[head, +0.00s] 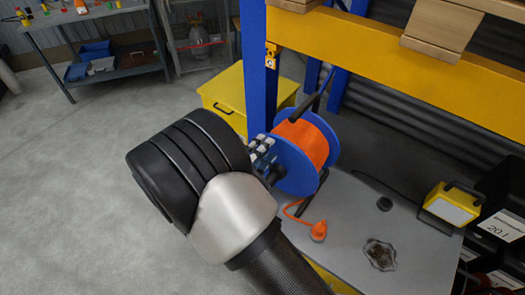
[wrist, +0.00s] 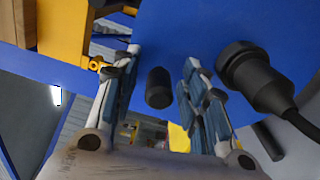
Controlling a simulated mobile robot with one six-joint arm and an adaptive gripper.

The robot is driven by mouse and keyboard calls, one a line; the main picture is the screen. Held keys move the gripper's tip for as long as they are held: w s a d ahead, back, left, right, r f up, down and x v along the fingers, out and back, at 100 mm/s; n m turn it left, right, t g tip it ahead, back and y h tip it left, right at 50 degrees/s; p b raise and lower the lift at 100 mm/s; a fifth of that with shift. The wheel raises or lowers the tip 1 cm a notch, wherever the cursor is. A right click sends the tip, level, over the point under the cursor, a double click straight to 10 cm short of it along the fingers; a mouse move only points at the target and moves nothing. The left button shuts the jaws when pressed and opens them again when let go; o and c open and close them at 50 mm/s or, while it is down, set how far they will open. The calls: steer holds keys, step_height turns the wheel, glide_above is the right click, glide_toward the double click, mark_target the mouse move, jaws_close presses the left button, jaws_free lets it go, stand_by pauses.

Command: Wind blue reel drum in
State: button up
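The reel has a blue drum (head: 292,165) wound with orange cable (head: 304,143) and stands on a dark frame on a grey top. In the wrist view, the blue drum face (wrist: 205,25) fills the upper part. A black knob (wrist: 159,88) stands out from it, between the two fingers of my gripper (wrist: 158,64). The gripper is open, with a visible gap on each side of the knob. In the head view, my gripper (head: 264,154) is at the drum's left face, and my arm hides part of it. A black round fitting with a cable (wrist: 252,78) is right of the fingers.
A yellow lamp (head: 452,206) is at right. A blue upright (head: 257,70) and yellow beam (head: 390,55) frame the reel. Floor at left is clear.

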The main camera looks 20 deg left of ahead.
steer(key=v, duration=1.2)
